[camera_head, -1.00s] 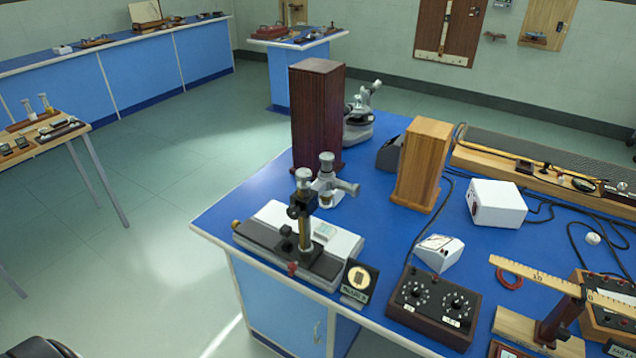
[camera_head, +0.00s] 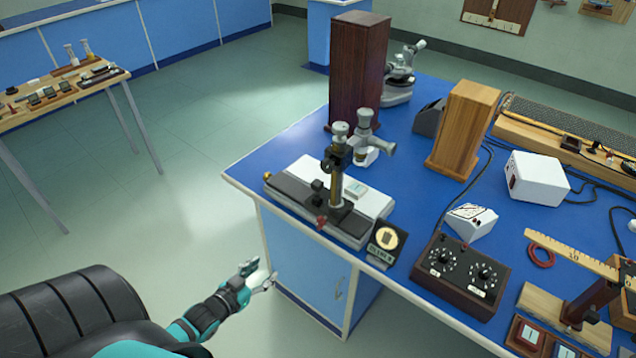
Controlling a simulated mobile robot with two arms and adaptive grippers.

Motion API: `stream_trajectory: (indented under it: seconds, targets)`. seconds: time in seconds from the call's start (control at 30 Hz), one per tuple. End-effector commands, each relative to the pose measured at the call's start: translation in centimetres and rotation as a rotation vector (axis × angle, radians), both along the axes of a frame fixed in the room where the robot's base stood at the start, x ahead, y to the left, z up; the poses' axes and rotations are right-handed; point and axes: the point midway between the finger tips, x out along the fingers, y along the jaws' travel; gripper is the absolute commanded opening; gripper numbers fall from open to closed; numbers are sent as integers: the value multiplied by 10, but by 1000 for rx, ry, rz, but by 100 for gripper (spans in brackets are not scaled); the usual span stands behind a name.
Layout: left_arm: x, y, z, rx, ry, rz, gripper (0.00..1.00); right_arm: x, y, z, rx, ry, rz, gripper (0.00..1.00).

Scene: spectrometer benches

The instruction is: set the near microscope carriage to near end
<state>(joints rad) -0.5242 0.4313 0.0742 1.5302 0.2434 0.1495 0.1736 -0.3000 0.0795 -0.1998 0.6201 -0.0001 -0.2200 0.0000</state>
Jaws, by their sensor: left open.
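The near microscope (camera_head: 340,133) stands upright on a dark carriage (camera_head: 338,207) that rides on a black and light-grey base (camera_head: 300,203) at the blue bench's left corner. A small red knob (camera_head: 321,222) shows at the carriage's front. The carriage sits around the middle to right part of the base. A second grey microscope tube (camera_head: 368,140) shows just behind it. My right gripper is out of view.
A tall dark-red wooden box (camera_head: 357,70) and a lighter wooden box (camera_head: 463,128) stand behind. The floor left of the bench (camera_head: 236,185) is clear.

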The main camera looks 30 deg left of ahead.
Motion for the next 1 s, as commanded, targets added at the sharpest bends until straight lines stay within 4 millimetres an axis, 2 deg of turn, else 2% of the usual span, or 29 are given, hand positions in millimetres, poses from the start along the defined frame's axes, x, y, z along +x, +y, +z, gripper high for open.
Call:
stream_trajectory:
  seconds: [0.03,0.1,0.2,0.3,0.4,0.53,1.0]
  targets:
    - [15,0,42,-3,-95,-28,48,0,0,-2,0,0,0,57]
    - [29,-4,92,-18,-207,-60,48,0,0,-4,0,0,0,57]
    - [39,-12,143,-36,-316,-101,48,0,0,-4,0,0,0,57]
    - [42,-17,169,-47,-370,-123,48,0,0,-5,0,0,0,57]
    - [48,-19,177,-50,-387,-129,48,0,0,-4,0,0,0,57]
    - [65,-20,178,-50,-389,-128,48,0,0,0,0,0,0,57]
    - [162,-27,178,-48,-387,-128,48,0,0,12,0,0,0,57]
